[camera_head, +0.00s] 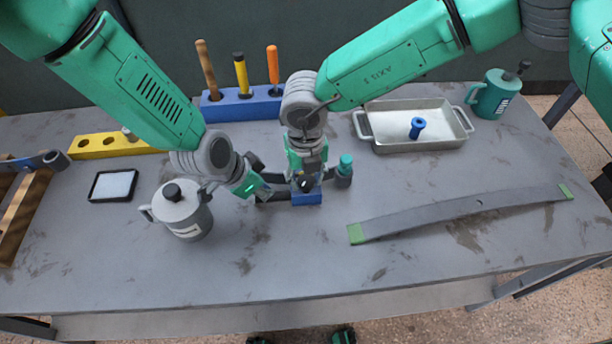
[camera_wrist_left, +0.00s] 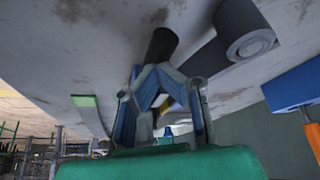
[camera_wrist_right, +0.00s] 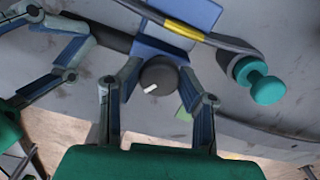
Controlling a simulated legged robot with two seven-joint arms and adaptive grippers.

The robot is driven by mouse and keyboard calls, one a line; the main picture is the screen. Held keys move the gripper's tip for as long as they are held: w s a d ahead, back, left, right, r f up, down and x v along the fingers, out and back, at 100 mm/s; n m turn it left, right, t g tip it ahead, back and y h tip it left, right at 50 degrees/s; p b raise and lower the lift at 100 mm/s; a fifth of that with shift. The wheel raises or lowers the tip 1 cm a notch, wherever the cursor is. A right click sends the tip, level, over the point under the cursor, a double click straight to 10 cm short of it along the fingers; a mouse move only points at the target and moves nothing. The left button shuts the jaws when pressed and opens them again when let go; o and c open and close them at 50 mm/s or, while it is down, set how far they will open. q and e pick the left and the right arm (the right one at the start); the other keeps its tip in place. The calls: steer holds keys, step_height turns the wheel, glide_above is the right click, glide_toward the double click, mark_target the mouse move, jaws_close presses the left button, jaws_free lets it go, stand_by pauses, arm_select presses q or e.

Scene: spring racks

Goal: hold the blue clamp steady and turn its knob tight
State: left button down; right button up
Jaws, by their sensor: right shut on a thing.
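The blue clamp (camera_head: 307,198) is near the middle of the table. In the right wrist view its blue body (camera_wrist_right: 160,48) sits around the dark leaf spring at a yellow band (camera_wrist_right: 184,29). Its dark round knob (camera_wrist_right: 158,76), with a white mark, is between the fingers of my right gripper (camera_wrist_right: 158,72). My right gripper (camera_head: 305,180) comes down from above and is shut on the knob. My left gripper (camera_head: 272,190) is left of the clamp, at the dark spring. In the left wrist view its fingertips (camera_wrist_left: 160,75) come close together, but their hold is unclear.
A grey lidded pot (camera_head: 185,212) stands left of my left gripper. A long leaf spring with green ends (camera_head: 460,212) lies to the right. A metal tray (camera_head: 390,143) holds a blue part. A blue tool rack (camera_head: 240,107) stands behind. The front of the table is clear.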

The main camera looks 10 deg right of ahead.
mark_target(305, 179)
steer(key=shift+a, duration=0.1)
stand_by(0.3)
steer(key=o, duration=1.2)
steer(key=shift+c, duration=0.2)
steer(key=shift+r, duration=0.15)
step_height(305, 179, up, 12)
